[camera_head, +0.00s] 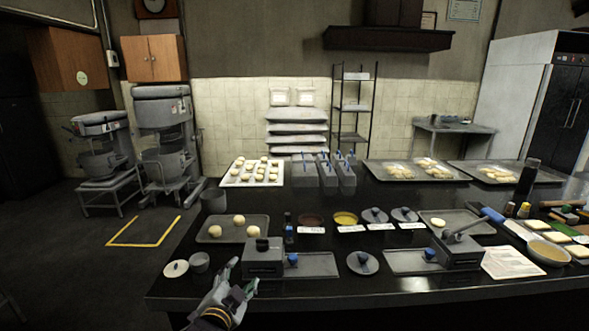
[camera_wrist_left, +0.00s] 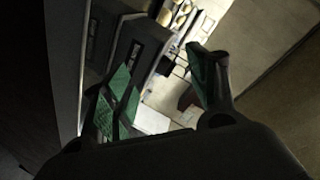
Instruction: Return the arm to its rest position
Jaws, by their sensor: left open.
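My left gripper (camera_head: 243,277) is at the front left edge of the black counter (camera_head: 320,284), in front of a dark grey box-shaped device (camera_head: 263,262). It is open, with nothing between its fingers. In the left wrist view its green-padded fingers (camera_wrist_left: 165,88) stand apart, with tilted, blurred room surfaces beyond them. My right gripper shows in neither view.
A tray with dough balls (camera_head: 217,237), a white lid (camera_head: 176,268) and a small cup (camera_head: 199,262) lie near my left gripper.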

